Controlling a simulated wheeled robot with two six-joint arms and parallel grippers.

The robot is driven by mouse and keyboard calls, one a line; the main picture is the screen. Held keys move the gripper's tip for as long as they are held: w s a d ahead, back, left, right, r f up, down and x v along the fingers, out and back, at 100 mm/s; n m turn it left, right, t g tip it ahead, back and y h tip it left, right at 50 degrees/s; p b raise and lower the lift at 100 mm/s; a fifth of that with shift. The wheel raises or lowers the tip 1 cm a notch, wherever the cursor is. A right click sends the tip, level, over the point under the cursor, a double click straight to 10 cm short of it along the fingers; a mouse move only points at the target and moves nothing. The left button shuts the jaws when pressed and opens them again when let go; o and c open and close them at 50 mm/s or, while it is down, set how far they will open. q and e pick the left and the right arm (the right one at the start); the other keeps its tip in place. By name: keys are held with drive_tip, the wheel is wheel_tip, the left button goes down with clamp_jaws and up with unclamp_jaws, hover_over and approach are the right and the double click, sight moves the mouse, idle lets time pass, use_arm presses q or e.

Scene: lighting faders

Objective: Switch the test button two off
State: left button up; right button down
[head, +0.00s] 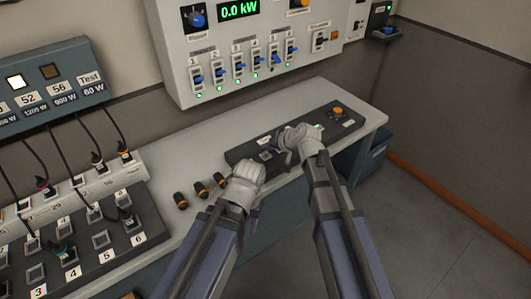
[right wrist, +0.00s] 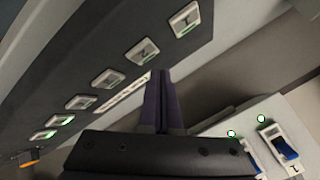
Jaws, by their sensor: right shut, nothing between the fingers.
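A dark button panel (head: 240,155) lies on the grey desk, with an orange knob (head: 338,111) at its right end. My right gripper (head: 290,140) is over the middle of this panel and hides some of its buttons. In the right wrist view its fingers (right wrist: 161,80) are together and empty, near the row of rocker buttons. Two buttons near the orange knob glow green: one lit button (right wrist: 44,134) and another (right wrist: 60,120).
A wall cabinet (head: 180,75) with several blue-handled switches and a green "0.0 kW" display hangs behind the desk. Left of the panel are several orange-tipped plugs (head: 200,188) and a patch board (head: 130,225) with cables.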

sight(267, 157)
drive_tip(key=shift+r+p, duration=2.05)
drive_tip(key=shift+r, duration=0.35)
drive_tip(key=shift+f, duration=0.1)
